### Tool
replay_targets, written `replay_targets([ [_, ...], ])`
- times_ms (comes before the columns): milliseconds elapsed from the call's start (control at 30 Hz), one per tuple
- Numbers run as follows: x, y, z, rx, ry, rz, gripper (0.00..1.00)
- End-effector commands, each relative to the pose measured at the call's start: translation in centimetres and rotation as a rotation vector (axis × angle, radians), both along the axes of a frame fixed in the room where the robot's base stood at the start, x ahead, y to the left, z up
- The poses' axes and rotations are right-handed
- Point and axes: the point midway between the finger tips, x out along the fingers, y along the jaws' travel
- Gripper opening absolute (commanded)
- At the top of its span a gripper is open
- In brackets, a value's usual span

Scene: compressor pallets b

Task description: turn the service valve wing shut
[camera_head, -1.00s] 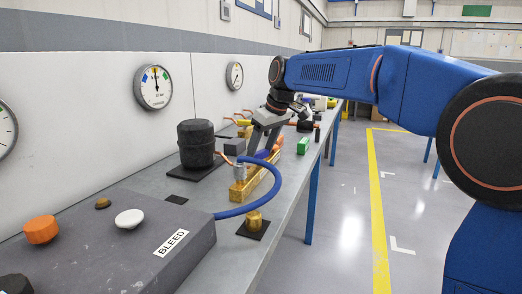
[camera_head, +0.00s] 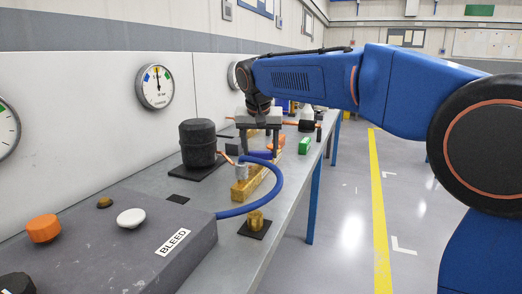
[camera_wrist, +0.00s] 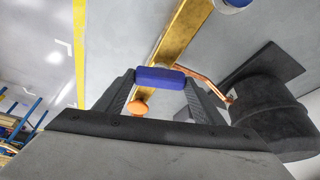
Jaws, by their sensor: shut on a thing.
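The service valve wing is a blue bar (camera_wrist: 160,77) spanning between my fingertips in the wrist view. It sits over a long brass manifold (camera_wrist: 180,35). In the head view the wing (camera_head: 262,155) shows low between the finger ends, partly confused with the blue hose. My gripper (camera_head: 264,148) points straight down over the manifold, and its fingers (camera_wrist: 160,80) are shut on the wing's two ends. The joint under the wing is hidden.
A black compressor (camera_head: 197,143) stands left of the gripper. An orange knob (camera_wrist: 137,108) is close to the fingers. A green block (camera_head: 304,146) lies to the right. A grey BLEED box (camera_head: 130,245) fills the front.

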Motion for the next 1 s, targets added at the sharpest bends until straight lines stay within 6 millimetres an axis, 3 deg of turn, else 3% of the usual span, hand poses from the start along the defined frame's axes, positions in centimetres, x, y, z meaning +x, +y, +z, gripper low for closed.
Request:
replay_targets([
  [433, 0.05, 0.24, 0.05, 0.001, -0.001, -0.269, 0.4],
  [1000, 0.04, 0.26, 0.03, 0.002, 0.0, -0.327, 0.4],
])
